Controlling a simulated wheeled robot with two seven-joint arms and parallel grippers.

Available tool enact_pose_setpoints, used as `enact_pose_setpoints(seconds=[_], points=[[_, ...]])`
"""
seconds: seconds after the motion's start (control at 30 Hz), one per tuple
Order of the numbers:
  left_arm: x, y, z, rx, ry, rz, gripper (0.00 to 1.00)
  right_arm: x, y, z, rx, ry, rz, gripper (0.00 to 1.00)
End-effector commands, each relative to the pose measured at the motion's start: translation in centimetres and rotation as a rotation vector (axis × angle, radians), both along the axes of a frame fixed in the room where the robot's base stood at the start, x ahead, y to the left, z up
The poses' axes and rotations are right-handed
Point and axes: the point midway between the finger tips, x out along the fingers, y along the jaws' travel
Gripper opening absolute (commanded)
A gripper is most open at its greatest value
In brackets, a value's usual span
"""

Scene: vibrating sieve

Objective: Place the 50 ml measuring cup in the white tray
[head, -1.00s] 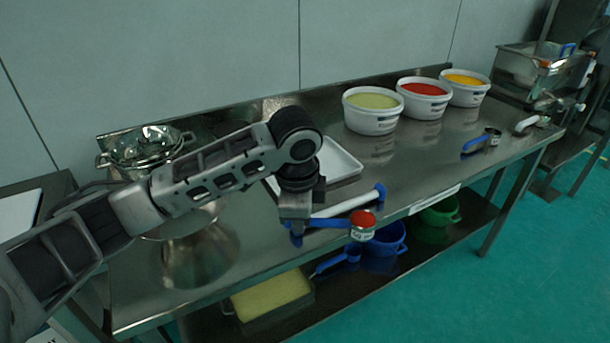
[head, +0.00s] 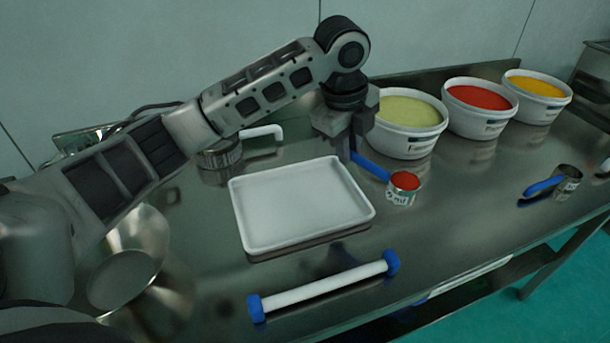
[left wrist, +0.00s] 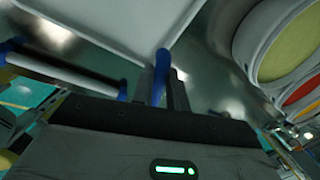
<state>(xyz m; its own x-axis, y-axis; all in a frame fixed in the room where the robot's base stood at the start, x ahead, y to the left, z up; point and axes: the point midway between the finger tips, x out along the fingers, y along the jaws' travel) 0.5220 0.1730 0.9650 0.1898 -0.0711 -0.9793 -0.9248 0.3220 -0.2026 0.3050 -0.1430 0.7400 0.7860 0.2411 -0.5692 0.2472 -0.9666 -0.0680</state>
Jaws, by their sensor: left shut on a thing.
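My left gripper (head: 347,148) is shut on the blue handle of a small metal measuring cup (head: 403,197) with red contents. The cup's label is too small to read surely. The cup is just right of the white tray (head: 365,213), outside its rim, and looks upright. The tray is empty on the steel table. In the left wrist view, the blue handle (left wrist: 162,62) is between the fingers (left wrist: 163,85), the tray (left wrist: 110,22) is above left, and the cup's bowl is not seen. My right gripper is not in view.
A white roller with blue ends (head: 325,286) lies in front of the tray. Tubs of green (head: 405,140), red (head: 480,125) and orange (head: 537,108) contents stand behind, at right. Another blue-handled metal cup (head: 569,180) is far right. A metal funnel-like vessel (head: 125,260) is at left.

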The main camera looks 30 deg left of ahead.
Motion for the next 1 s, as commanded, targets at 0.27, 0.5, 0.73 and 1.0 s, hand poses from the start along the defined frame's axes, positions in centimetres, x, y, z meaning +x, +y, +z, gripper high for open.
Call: enact_pose_setpoints(seconds=[0.27, 0.5, 0.73, 1.0], points=[[0.7, 7.1, -3.1, 0.003, 0.002, 0.009, 0.00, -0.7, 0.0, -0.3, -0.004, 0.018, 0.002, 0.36], [1.1, 10.5, -7.1, 0.002, 0.002, 0.004, 0.00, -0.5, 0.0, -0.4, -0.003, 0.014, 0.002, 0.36], [1.3, 11.7, -8.7, 0.001, 0.000, 0.002, 0.00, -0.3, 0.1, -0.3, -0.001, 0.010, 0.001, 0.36], [1.3, 12.1, -12.0, 0.000, 0.000, 0.000, 0.00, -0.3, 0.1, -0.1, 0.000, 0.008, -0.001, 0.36]])
